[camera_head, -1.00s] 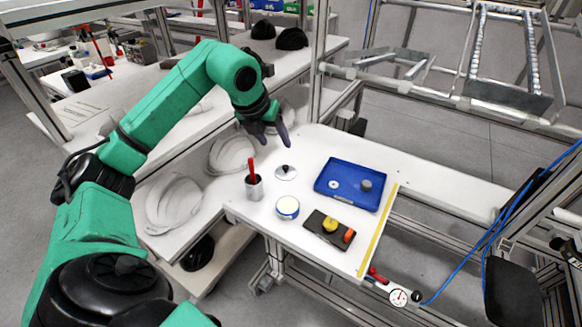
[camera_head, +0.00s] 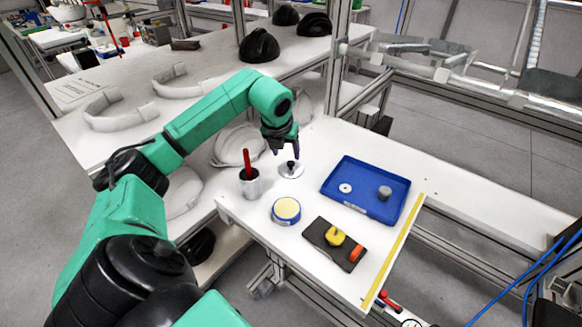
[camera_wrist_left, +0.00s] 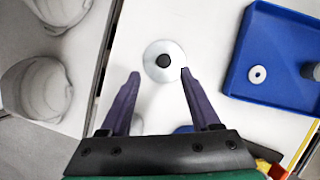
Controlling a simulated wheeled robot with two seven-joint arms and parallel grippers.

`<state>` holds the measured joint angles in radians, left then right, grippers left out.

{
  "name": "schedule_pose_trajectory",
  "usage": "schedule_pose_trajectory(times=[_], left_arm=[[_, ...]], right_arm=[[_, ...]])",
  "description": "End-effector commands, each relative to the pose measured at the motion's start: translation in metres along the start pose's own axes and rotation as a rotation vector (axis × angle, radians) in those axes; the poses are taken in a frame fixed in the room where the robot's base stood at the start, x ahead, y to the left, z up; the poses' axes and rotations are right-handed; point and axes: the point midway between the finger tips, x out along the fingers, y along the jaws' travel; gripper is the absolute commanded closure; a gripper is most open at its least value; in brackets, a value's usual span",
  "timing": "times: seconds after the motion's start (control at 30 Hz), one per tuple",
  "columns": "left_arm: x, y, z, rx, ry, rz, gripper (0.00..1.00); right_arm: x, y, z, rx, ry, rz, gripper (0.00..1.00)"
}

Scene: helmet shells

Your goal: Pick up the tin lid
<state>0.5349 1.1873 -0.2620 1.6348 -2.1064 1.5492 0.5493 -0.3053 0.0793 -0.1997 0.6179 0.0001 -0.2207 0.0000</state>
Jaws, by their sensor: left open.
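The tin lid (camera_head: 291,171) is a flat silvery disc with a black knob. It lies knob up on the white table, and it also shows in the left wrist view (camera_wrist_left: 152,66), just ahead of the fingertips. My left gripper (camera_head: 286,151) is above the lid, pointing down, open and empty. In the left wrist view the two purple fingers (camera_wrist_left: 160,75) are spread, with the knob roughly in line with the gap between them. A round blue tin (camera_head: 286,211) with a pale yellow top stands nearer on the table. My right gripper is out of view.
A metal cup (camera_head: 250,186) with a red-handled item stands left of the lid. A blue tray (camera_head: 365,204) with a washer and a grey cylinder is to the right. A dark board (camera_head: 323,241) carries yellow and orange pieces. A yellow strip (camera_head: 395,250) lines the table's right side.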

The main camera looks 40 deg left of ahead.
Motion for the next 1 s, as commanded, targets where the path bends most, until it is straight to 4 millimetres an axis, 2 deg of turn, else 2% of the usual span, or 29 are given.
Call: schedule_pose_trajectory(times=[0.2,0.3,0.53,0.57,0.7,1.0], left_arm=[[0.032,-0.007,0.001,0.000,0.005,-0.003,0.37],[0.051,-0.006,0.001,0.000,0.002,-0.002,0.37],[0.057,-0.006,0.001,0.001,-0.001,-0.001,0.37],[0.057,-0.006,0.001,0.001,-0.001,-0.001,0.44],[0.056,-0.006,0.001,0.001,-0.001,-0.001,0.98],[0.056,-0.006,0.001,0.001,-0.001,-0.001,1.00]], right_arm=[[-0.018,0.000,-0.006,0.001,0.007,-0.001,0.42],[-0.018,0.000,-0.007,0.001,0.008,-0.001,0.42],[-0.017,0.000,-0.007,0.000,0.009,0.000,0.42],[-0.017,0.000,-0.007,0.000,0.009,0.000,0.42],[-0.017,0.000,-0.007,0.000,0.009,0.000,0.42],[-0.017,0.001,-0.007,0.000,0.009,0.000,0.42]])
